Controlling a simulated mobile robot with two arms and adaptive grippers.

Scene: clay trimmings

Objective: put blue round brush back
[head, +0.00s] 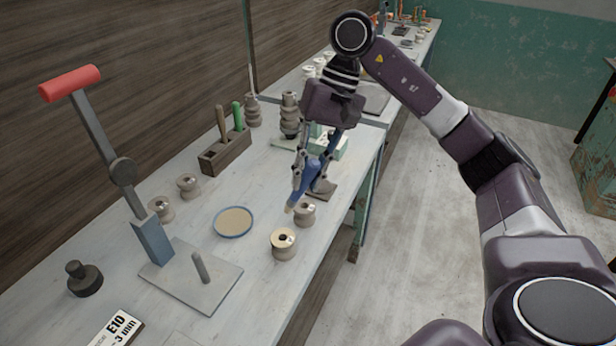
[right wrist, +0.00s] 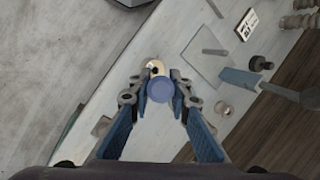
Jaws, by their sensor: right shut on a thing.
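The blue round brush (head: 307,182) is held between the fingers of my right gripper (head: 310,178), tilted, with its tan tip low and pointing toward the front left. It is above the table near the right edge, close to a pale spool. In the right wrist view the brush (right wrist: 160,91) shows end-on as a blue disc between the two fingers. A brown wooden holder (head: 226,156) stands behind and to the left, apart from the gripper. It carries a brown-handled tool (head: 221,121) and a green-handled tool (head: 238,115). My left gripper is out of view.
Pale spools (head: 284,243) stand near the table's right edge. A blue-rimmed dish (head: 234,222) lies left of the gripper. A red-handled lever press (head: 152,240) and a dark knob (head: 84,278) stand at front left. Turned grey pieces (head: 289,115) stand behind.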

